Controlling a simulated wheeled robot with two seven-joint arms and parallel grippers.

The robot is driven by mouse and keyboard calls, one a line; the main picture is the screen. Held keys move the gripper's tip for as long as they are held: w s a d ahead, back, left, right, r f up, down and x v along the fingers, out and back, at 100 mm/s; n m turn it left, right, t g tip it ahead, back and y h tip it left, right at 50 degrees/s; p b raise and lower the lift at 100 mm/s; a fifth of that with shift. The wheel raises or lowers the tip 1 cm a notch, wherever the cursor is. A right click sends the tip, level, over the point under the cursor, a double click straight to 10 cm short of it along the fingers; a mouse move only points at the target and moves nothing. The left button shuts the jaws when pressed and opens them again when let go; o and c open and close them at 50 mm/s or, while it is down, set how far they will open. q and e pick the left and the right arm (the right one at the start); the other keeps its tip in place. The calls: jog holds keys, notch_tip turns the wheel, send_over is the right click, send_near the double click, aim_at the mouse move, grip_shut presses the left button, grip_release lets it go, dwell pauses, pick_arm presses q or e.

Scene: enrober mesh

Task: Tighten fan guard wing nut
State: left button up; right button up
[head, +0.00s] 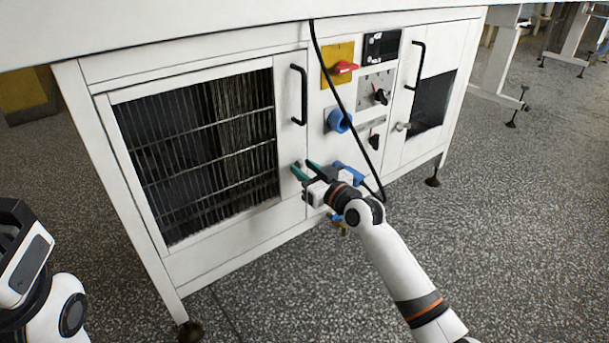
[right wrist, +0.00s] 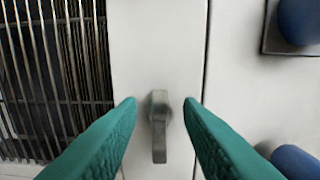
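The fan guard (head: 200,155) is a dark wire grille in a white frame on the cabinet front. It also shows at the left of the right wrist view (right wrist: 50,80). A grey metal wing nut (right wrist: 159,128) sits on the white frame beside the grille, with its long wing pointing down. My right gripper (head: 303,169) is at the frame's right edge. In the right wrist view its green fingers (right wrist: 160,103) are open, one on each side of the wing nut, with gaps showing. In the head view the nut is hard to make out. My left gripper (head: 27,262) is at lower left, fingertips unclear.
A black door handle (head: 299,95) stands above my right gripper. A black cable (head: 345,105) hangs down the panel close to it. Blue round fittings (head: 338,120), a red switch (head: 344,68) and black knobs (head: 381,97) are to the right. The floor in front is clear.

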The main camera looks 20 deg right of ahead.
jog(key=shift+w+a, duration=0.1)
jog(key=shift+w, duration=0.2)
grip_shut()
